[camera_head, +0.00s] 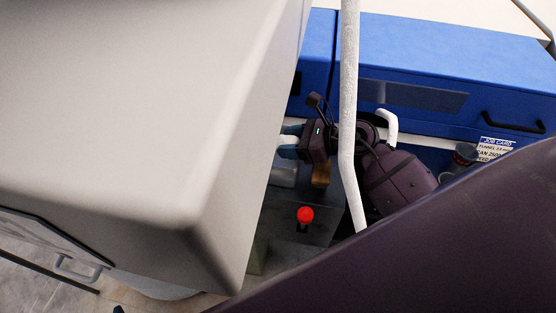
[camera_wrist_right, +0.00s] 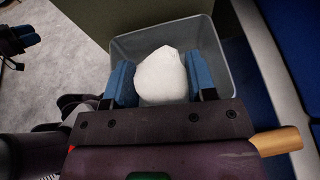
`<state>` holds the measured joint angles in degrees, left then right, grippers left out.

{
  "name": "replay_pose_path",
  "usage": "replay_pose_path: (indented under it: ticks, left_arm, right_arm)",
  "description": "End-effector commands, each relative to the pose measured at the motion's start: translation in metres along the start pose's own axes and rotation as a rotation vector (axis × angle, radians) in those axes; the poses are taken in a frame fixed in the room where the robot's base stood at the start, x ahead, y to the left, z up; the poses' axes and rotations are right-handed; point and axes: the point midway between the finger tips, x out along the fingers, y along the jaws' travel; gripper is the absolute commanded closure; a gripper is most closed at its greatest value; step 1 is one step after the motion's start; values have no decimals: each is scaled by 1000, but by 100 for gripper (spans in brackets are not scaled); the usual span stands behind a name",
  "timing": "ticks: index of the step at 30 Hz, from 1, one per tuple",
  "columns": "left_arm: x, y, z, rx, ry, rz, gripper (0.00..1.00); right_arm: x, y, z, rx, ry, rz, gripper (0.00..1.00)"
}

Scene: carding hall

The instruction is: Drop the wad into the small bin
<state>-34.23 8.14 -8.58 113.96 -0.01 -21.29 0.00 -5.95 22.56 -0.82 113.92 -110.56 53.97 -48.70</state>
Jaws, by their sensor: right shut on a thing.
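The white wad (camera_wrist_right: 160,76) sits between the blue fingers of my right gripper (camera_wrist_right: 162,84), which is shut on it. In the wrist view, the wad shows in front of the opening of the small grey bin (camera_wrist_right: 213,50). How high it is above the bin floor I cannot tell. In the head view my right gripper (camera_head: 288,143) is beyond the big pale cabinet's edge, and a bit of the bin (camera_head: 283,176) shows just below it. My left gripper (camera_wrist_right: 24,38) shows partly at the wrist view's upper left; its jaw state is unclear.
A large pale cabinet (camera_head: 120,90) hides much of the head view. A white pole (camera_head: 348,110) stands beside my right arm. A red button (camera_head: 305,214) is below the gripper. A blue machine (camera_head: 430,60) lies behind, with a cup (camera_head: 464,156) and a job card (camera_head: 493,147).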

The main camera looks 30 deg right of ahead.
Motion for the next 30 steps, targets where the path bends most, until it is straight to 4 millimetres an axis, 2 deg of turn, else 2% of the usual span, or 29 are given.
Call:
replay_pose_path:
  ticks: [8,9,14,23,26,30]
  left_arm:
    - [0,0,-2,1,7,0,57]
    - [0,0,-2,1,8,0,57]
    - [0,0,-2,1,7,0,57]
    - [-3,0,3,0,-3,-1,57]
    - [-3,0,5,-1,-6,-1,57]
    - [-1,0,8,-1,-9,-1,57]
  right_arm:
    - [0,0,0,-1,0,0,71]
    - [0,0,0,-1,0,0,43]
    - [0,0,0,-1,0,0,19]
    - [-1,0,-1,-1,1,-1,19]
    - [-8,-1,-1,-3,2,-2,19]
    - [-28,0,-2,-3,4,-1,19]
